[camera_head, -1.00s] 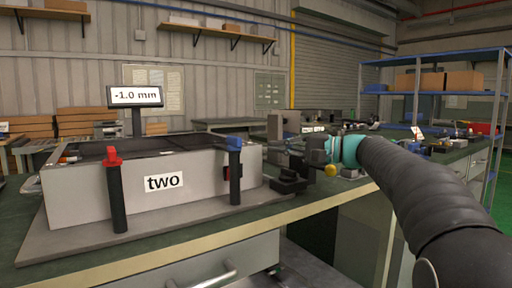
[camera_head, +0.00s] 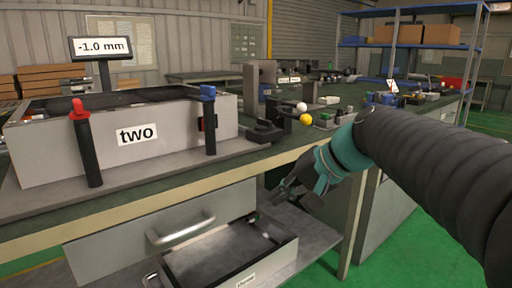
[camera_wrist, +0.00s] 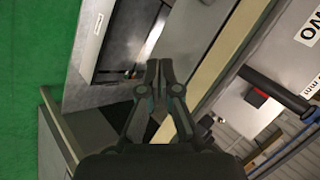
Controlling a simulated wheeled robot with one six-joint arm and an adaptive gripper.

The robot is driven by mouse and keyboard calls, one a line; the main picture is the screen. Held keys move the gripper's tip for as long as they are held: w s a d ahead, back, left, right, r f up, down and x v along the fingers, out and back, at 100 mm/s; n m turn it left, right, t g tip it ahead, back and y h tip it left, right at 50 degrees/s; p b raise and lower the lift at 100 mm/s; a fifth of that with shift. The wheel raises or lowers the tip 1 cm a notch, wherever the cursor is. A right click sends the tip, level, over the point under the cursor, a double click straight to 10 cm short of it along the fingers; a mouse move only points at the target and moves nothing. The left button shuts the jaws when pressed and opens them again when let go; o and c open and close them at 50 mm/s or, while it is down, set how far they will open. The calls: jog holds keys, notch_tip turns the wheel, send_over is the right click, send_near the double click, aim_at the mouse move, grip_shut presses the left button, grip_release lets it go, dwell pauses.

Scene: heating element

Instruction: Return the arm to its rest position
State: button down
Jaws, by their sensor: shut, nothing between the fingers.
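My gripper (camera_head: 278,192) is shut and empty in the head view. It hangs in front of the bench's front edge, above and right of an open drawer. In the wrist view my gripper (camera_wrist: 153,66) has its fingertips together, with nothing between them. My dark arm comes in from the right side of the head view.
The open drawer (camera_head: 165,280) juts out below the bench (camera_head: 120,216). A grey box labelled "two" (camera_head: 40,155) with red and blue-topped handles stands on the bench. A display (camera_head: 100,48) reads -1.0 mm. Small balls and blocks lie farther right. Green floor is clear at right.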

jog(key=s+d+f+n+h, duration=0.1)
jog(key=s+d+f+h, duration=0.3)
jog(key=s+f, duration=0.4)
jog(key=s+d+f+n+h, duration=0.2)
jog(key=s+d+f+h, duration=0.1)
jog(key=s+d+f, duration=0.4)
jog(key=shift+s+f+t+h, duration=0.35)
jog(key=shift+s+t+h, duration=0.05)
jog(key=shift+s, duration=0.65)
